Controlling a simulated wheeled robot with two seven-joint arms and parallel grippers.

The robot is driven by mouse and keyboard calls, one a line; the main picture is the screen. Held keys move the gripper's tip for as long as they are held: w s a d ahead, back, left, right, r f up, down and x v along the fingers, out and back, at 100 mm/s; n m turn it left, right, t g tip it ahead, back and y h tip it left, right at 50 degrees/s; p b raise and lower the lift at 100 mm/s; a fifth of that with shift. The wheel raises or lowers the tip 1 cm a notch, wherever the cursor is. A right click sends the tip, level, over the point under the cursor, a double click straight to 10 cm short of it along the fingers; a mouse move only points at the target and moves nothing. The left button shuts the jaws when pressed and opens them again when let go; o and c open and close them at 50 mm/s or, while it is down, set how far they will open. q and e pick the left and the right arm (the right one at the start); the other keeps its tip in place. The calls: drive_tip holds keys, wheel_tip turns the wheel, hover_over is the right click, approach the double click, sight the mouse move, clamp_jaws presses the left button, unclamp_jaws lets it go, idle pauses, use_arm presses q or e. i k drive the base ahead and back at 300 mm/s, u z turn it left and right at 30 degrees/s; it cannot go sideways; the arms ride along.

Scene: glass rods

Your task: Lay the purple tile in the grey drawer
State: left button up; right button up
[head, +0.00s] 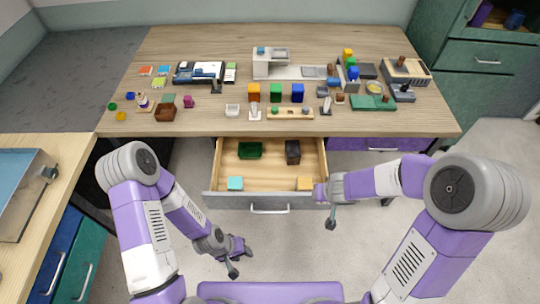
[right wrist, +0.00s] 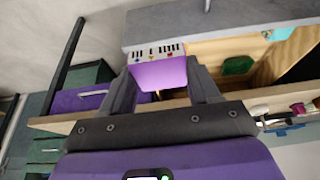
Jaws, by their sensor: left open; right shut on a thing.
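The grey drawer (head: 222,199) is pulled open under the desk's front edge. Inside it are a dark green object (head: 250,150), a dark brown box (head: 292,152), a teal block (head: 235,184) and an orange block (head: 304,184). My right gripper (head: 322,193) is at the drawer's front right corner. In the right wrist view its fingers are shut on the purple tile (right wrist: 158,74), which has a black-and-white striped, dotted edge. The drawer shows beyond the tile. My left gripper (head: 238,258) is open and empty, low in front of the drawer.
The desk top (head: 200,120) holds many small items, including orange, green and blue blocks and a white machine (head: 270,65). A purple drawer (head: 362,144) to the right is closed. The middle of the grey drawer has bare floor.

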sight(269, 184)
drive_tip(key=k, duration=0.45)
drive_tip(key=z, duration=1.4)
drive_tip(key=i, duration=1)
drive_tip(key=u, duration=2.55)
drive_tip(key=i, duration=0.5)
